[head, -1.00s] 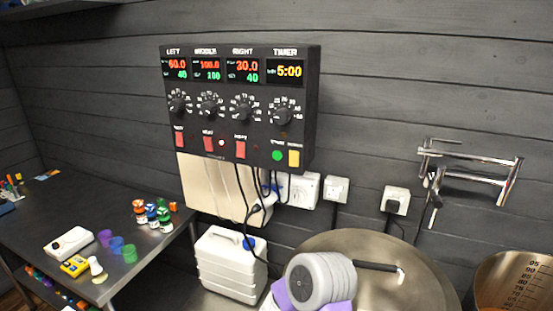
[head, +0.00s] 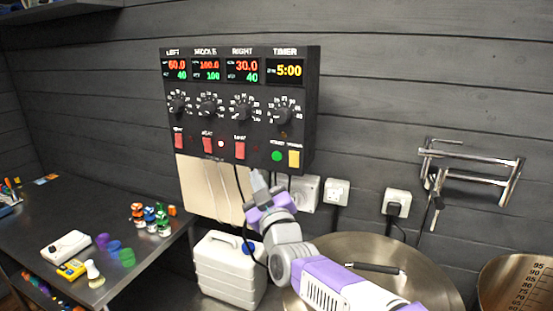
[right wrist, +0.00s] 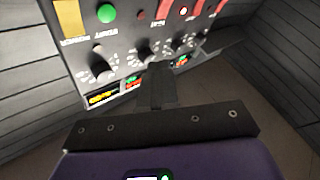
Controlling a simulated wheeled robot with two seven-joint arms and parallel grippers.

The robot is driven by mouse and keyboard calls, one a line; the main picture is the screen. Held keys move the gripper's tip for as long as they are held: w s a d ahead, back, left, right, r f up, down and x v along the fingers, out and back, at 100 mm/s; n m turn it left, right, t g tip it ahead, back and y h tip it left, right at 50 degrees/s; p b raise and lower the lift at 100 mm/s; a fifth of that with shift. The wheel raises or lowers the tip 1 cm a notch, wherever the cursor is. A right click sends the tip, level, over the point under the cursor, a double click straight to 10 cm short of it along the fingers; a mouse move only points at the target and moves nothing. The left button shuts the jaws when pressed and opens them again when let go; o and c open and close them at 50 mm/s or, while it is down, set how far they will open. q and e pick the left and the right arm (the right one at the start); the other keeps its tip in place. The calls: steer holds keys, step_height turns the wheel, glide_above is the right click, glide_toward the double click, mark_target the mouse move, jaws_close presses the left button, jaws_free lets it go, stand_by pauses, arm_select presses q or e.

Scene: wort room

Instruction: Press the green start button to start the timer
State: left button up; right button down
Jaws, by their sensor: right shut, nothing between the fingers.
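The green start button (head: 277,156) is at the lower right of the black control panel (head: 225,130), under the timer column and left of a yellow button (head: 294,159). The timer display (head: 286,71) reads 5:00. My right gripper (head: 257,180) is shut and empty, below the panel and a little left of the green button, apart from it. In the right wrist view the panel appears upside down, with the green button (right wrist: 106,13) at the top, left of the shut fingers (right wrist: 160,80). My left gripper is not in view.
A white canister (head: 230,268) stands below the panel. A round metal lid with a black handle (head: 375,267) lies to the right. A steel table (head: 60,220) with small items is at left.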

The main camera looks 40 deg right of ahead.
mark_target(277, 156)
steer(key=shift+s+r, duration=0.1)
steer(key=shift+r, duration=0.05)
steer(key=shift+w+d+p, duration=0.35)
steer(key=shift+w+d, duration=0.35)
steer(key=shift+d, duration=0.6)
steer(key=shift+w+d+p, duration=0.4)
steer(key=shift+w+d, duration=0.25)
steer(key=shift+d, duration=0.7)
steer(key=shift+w+d+p, duration=0.35)
steer(key=shift+w+d, duration=0.35)
steer(key=shift+d, duration=0.6)
steer(key=shift+w+d, duration=0.1)
steer(key=shift+d, duration=0.05)
steer(key=shift+d+b, duration=0.1)
steer(key=shift+b, duration=0.2)
steer(key=shift+w+d, duration=0.1)
